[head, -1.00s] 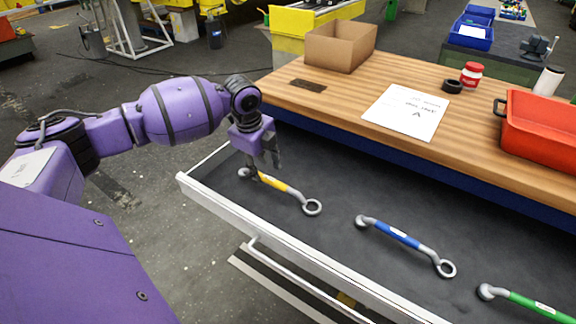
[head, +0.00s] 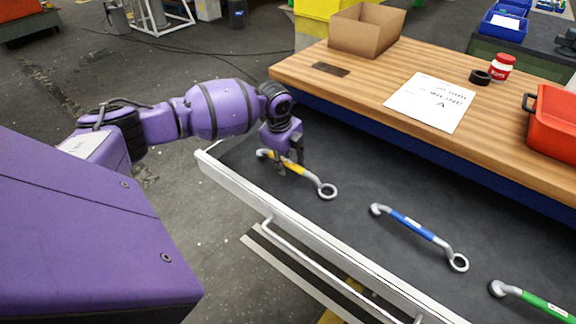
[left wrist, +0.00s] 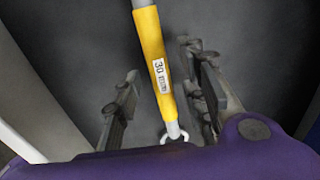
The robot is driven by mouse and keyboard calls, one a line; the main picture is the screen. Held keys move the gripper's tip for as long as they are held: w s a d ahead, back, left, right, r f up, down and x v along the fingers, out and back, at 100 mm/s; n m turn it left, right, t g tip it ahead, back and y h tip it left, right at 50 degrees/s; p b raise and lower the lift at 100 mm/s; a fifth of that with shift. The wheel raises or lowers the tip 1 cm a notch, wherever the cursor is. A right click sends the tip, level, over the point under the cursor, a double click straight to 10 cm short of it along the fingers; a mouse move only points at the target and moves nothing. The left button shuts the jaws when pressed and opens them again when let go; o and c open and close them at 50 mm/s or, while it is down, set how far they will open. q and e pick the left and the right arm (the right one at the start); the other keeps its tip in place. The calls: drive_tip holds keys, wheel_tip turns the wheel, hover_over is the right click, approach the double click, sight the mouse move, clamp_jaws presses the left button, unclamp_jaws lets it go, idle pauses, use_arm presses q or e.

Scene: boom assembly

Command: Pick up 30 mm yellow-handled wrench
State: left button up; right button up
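The yellow-handled wrench (head: 314,181) lies in the open drawer (head: 350,235), its ring end toward the right. In the left wrist view its yellow handle (left wrist: 153,45) carries a label reading 30. My left gripper (head: 290,169) is low over the handle. In the left wrist view the fingers of my left gripper (left wrist: 160,72) are open, one on each side of the handle, with gaps between. My right gripper is in neither view.
A blue-handled wrench (head: 418,230) and a green-handled wrench (head: 535,300) lie farther right in the drawer. The wooden worktop (head: 365,85) behind holds a cardboard box (head: 365,32), a paper sheet (head: 430,102) and a red bin (head: 555,120). The drawer's front wall (head: 300,248) is close to my gripper.

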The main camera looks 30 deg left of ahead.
use_arm(q)
clamp_jaws()
drive_tip(key=shift+w+r, duration=0.1)
drive_tip(key=shift+r, duration=0.1)
